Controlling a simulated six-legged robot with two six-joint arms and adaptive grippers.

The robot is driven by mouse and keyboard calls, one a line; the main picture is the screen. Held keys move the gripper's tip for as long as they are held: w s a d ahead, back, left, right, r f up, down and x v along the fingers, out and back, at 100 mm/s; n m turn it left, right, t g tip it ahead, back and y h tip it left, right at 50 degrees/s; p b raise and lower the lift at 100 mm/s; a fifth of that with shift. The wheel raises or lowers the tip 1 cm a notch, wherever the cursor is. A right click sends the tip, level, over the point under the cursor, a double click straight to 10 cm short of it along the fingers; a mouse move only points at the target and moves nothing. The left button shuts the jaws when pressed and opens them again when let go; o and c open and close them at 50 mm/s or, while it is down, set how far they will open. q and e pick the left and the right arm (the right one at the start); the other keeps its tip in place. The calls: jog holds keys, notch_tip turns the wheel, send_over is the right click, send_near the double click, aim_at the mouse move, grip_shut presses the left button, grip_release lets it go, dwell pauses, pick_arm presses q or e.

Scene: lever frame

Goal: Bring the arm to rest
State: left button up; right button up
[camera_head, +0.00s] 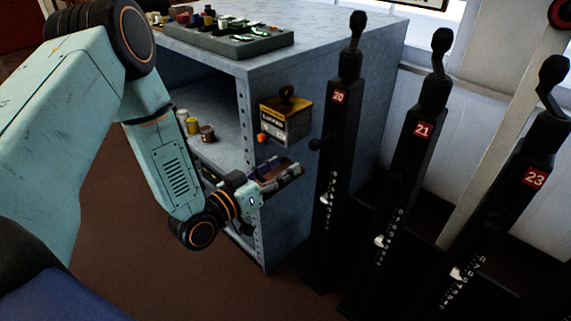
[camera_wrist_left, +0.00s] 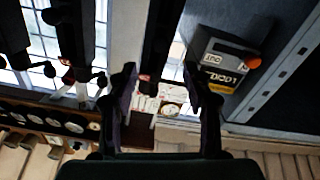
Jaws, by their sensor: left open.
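My left arm comes in from the left in the head view, bent down at the elbow. Its left gripper (camera_head: 282,175) is in front of the side of the grey cabinet (camera_head: 290,230), left of lever 20 (camera_head: 335,180). In the left wrist view, the left gripper (camera_wrist_left: 165,95) has its two dark fingers apart, with nothing between them. The wrist picture appears upside down. A small yellow and grey lock box (camera_head: 286,122) with an orange knob is on the cabinet side, above the gripper; it also shows in the left wrist view (camera_wrist_left: 226,62). My right gripper is out of view.
Black levers 21 (camera_head: 412,170) and 23 (camera_head: 510,200) stand upright at the right. A grey tray (camera_head: 245,42) of small items lies on the cabinet top. Several small jars (camera_head: 207,133) stand on its open shelf. Brown floor (camera_head: 125,240) shows clear below my arm.

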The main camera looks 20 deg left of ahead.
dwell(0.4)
pick_arm(q)
jog(key=s+f+n+g+y, duration=0.1)
jog(key=s+f+g+y, duration=0.1)
jog(key=s+f+g, duration=0.4)
jog(key=s+f+n+g+y, duration=0.15)
jog(key=s+f, duration=0.25)
jog(key=f, duration=0.5)
jog(key=s+f+g+y, duration=0.1)
jog(key=s+f+g, duration=0.1)
jog(key=s, duration=0.6)
jog(key=s+f+g, duration=0.2)
jog(key=s+g, duration=0.2)
jog(key=s, duration=0.4)
jog(key=s+d+f+m+g+y, duration=0.1)
jog(key=s+f+g, duration=0.1)
jog(key=s, duration=0.6)
jog(key=shift+s+f+g+y, duration=0.15)
jog(key=shift+f+g+y, duration=0.2)
jog(key=shift+g, duration=0.4)
